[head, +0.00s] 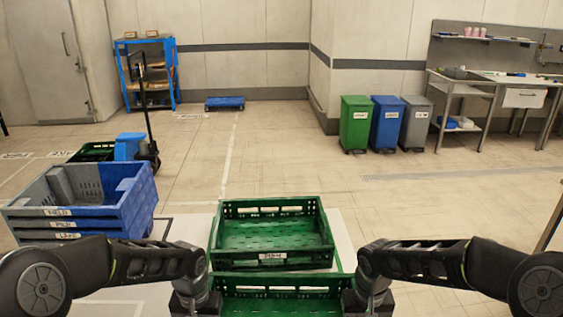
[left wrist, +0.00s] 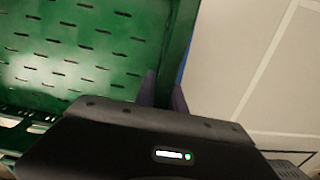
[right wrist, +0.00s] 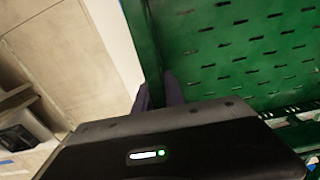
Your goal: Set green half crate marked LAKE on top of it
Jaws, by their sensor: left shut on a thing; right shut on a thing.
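A green half crate (head: 276,284) is held between my two grippers at the bottom of the head view; its own label is not visible. My left gripper (left wrist: 163,92) is shut on its wall, and the crate floor (left wrist: 85,50) shows in the left wrist view. My right gripper (right wrist: 159,92) is shut on the opposite wall, with the crate floor (right wrist: 240,50) beside it. Just beyond, another green crate (head: 327,240) stands upright and empty, with a white label too small to read surely. Whether the held crate touches it, I cannot tell.
A stack of blue and grey crates (head: 128,212) stands at the left, with labels including FIELD. A blue pallet truck (head: 129,146) is behind it. Green (head: 355,124), blue (head: 387,124) and grey (head: 416,124) bins stand by the far wall. Open floor lies beyond the green crate.

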